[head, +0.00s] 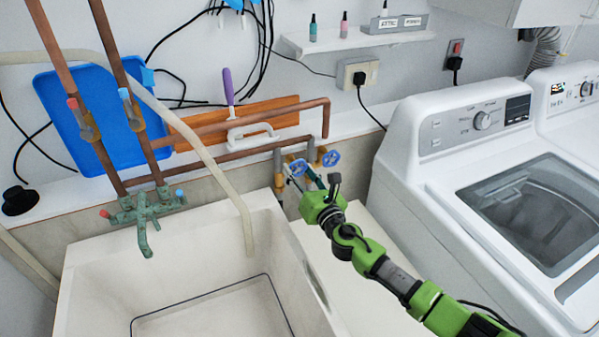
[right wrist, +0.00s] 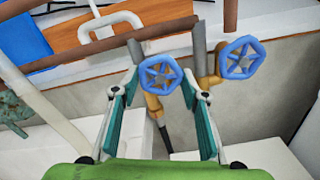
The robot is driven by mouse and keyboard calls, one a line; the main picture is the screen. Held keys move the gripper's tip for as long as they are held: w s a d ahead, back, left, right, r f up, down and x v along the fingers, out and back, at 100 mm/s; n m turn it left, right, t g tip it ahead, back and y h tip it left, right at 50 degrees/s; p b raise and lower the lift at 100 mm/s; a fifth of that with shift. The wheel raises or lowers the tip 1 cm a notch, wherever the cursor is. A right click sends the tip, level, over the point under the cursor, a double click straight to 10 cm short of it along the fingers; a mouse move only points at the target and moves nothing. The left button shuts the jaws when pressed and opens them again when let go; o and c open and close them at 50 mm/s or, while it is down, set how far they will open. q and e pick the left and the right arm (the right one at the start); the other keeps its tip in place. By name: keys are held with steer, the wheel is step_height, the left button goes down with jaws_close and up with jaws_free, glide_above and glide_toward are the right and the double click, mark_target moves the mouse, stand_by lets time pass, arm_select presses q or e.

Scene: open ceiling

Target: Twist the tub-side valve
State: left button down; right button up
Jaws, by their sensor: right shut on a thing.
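Two blue handwheel valves stand on brass fittings between the tub and the washer. The tub-side valve (head: 298,168) is the left one, and it also shows in the right wrist view (right wrist: 160,75). The other valve (head: 331,158) is just to its right and shows in the right wrist view (right wrist: 241,57). My right gripper (head: 306,178) is at the tub-side valve. In the right wrist view its teal fingers (right wrist: 162,78) lie on either side of that wheel, shut on it. The other wheel is outside the fingers. My left gripper is not in view.
The white tub (head: 85,290) with a green faucet (head: 146,212) is at left. A white washer (head: 425,165) stands close on the right. Copper pipes (head: 255,118) run above the valves. A pale hose (head: 205,150) hangs into the tub.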

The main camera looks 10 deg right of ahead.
stand_by(0.4)
steer(key=o, duration=1.1)
steer(key=s+d, duration=0.2)
steer(key=s, duration=0.9)
steer(key=shift+s+d, duration=0.2)
steer(key=shift+s, duration=0.15)
steer(key=shift+f, duration=0.1)
